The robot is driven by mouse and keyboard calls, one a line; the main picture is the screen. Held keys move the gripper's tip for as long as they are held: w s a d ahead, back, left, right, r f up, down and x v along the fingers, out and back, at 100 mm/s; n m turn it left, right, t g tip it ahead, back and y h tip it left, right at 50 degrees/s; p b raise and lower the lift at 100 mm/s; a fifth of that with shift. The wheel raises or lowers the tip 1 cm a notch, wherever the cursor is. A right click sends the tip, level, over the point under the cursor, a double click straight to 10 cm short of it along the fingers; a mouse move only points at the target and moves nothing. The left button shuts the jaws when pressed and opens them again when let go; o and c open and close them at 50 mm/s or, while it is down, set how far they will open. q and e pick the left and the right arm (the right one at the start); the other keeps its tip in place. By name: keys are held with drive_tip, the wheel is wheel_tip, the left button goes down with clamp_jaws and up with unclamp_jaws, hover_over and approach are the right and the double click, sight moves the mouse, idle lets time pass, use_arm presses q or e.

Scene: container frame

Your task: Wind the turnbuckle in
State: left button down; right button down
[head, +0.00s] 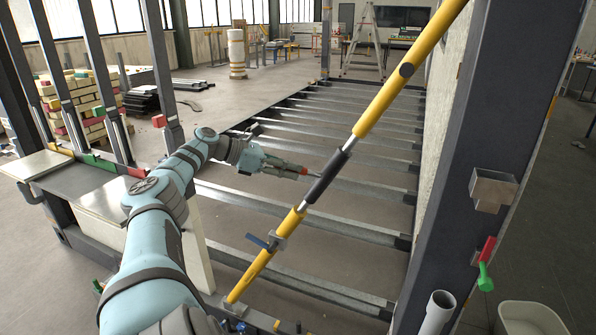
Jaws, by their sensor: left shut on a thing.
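The turnbuckle (327,178) is a dark sleeve on a diagonal yellow brace, with bright threaded rod showing above and below it. The upper yellow tube (398,80) rises to the top right and the lower yellow tube (288,227) runs down to the floor frame. My left gripper (306,171), with red on its fingers, is at the sleeve's left side. It is shut on what looks like a thin bar at the turnbuckle; the fingers hide most of it. My right gripper is not in view.
A clamp with a blue lever (262,242) sits on the lower tube. A dark post (470,170) stands right of the brace, with a metal box and a red and green handle on it. Floor joists (345,155) lie behind. A side table (75,185) is at left.

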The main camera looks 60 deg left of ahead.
use_arm(q)
drive_tip(key=shift+f, duration=0.15)
drive_tip(key=c, duration=1.7)
unclamp_jaws()
drive_tip(key=shift+o, duration=1.2)
drive_tip(key=shift+w+a, duration=0.1)
wheel_tip(320, 180, up, 10)
drive_tip(key=shift+f, duration=0.1)
